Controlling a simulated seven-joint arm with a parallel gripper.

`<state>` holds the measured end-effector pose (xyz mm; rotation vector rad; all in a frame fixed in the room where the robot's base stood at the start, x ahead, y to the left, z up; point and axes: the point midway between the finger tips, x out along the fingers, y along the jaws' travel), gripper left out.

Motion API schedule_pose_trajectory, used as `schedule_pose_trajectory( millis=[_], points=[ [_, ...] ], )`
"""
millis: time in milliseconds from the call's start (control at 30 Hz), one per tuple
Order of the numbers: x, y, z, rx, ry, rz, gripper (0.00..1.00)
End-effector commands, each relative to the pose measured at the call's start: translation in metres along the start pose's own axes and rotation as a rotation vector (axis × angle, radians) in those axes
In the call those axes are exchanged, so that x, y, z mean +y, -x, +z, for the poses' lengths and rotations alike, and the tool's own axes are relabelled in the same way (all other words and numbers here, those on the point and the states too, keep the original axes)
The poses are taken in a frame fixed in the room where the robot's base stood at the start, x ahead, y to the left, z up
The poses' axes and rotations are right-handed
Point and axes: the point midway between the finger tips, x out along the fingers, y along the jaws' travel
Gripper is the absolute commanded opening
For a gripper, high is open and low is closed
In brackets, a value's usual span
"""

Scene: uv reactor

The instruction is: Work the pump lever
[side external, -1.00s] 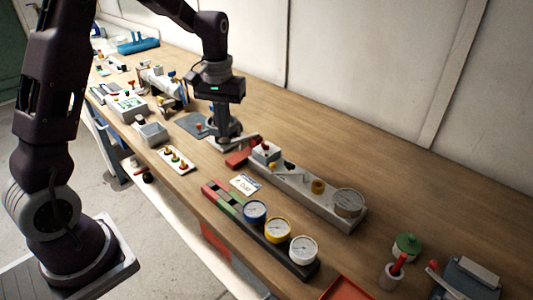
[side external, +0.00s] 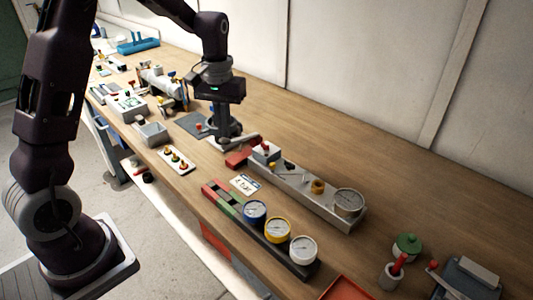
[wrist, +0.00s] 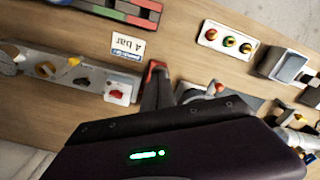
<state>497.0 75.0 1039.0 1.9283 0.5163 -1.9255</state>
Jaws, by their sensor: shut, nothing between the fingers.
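The pump (side external: 230,128) stands on the bench below my gripper in the side view, a dark round body on a light base. A grey bar, apparently its lever (side external: 243,141), reaches right from it. A red flat piece (side external: 237,158) lies close by; red also shows just past my fingers in the wrist view (wrist: 152,68). My gripper (side external: 221,122) points down at the pump, shut and empty. In the wrist view my gripper (wrist: 162,88) is beside the red piece and partly hides it. I cannot tell whether the fingers touch the lever.
A grey manifold (side external: 298,192) with a gauge lies to the right. A dark rail (side external: 270,248) with several gauges is nearer the front. A card (wrist: 128,46) reads "4 bar". A button panel (wrist: 229,40) and a grey box (side external: 152,133) stand left. The bench behind is clear.

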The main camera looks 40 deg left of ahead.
Motion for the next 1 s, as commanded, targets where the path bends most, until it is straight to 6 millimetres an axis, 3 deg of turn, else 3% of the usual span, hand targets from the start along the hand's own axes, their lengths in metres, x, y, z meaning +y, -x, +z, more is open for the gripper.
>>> schedule_pose_trajectory(
  millis=[1000],
  points=[
    [0.000,-0.041,0.000,-0.001,-0.001,0.000,0.00]
  ],
)
